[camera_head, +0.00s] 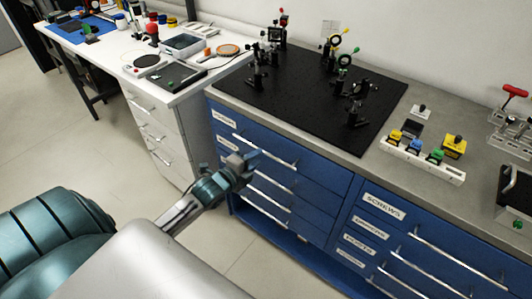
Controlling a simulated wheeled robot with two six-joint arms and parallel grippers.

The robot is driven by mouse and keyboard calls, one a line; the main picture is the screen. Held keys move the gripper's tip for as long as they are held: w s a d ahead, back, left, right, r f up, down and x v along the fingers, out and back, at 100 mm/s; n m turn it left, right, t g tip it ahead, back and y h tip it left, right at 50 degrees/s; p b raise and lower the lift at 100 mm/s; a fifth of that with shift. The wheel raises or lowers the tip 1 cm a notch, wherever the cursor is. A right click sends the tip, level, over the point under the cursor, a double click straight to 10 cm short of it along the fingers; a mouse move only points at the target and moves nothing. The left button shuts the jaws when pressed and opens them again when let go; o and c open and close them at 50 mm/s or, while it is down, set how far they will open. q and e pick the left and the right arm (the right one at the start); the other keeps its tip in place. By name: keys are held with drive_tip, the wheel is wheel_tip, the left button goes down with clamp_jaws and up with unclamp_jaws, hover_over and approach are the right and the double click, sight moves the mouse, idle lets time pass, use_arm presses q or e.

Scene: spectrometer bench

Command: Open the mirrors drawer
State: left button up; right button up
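The blue drawer cabinet (322,195) stands under the grey bench. Its left column has several drawers with long metal bar handles, and all of them look shut. The upper white labels on that column are too small to read, so I cannot tell which drawer is the mirrors one. My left gripper (245,162) is in front of the left column, close to the upper handle (266,151). It hides parts of the drawer fronts and lower labels. I cannot tell whether it touches a handle or how far its fingers are apart. My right gripper is not in view.
The right column has a drawer labelled SCREWS (384,206). A black breadboard (300,100) with optical mounts lies on the bench. A white rack (424,163) with coloured items is to its right. A white desk with drawers (150,128) stands left. Floor in front is clear.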

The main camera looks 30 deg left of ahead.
sight(265, 152)
use_arm(q)
drive_tip(key=shift+x, duration=2.7)
drive_tip(key=shift+c, duration=0.4)
clamp_jaws()
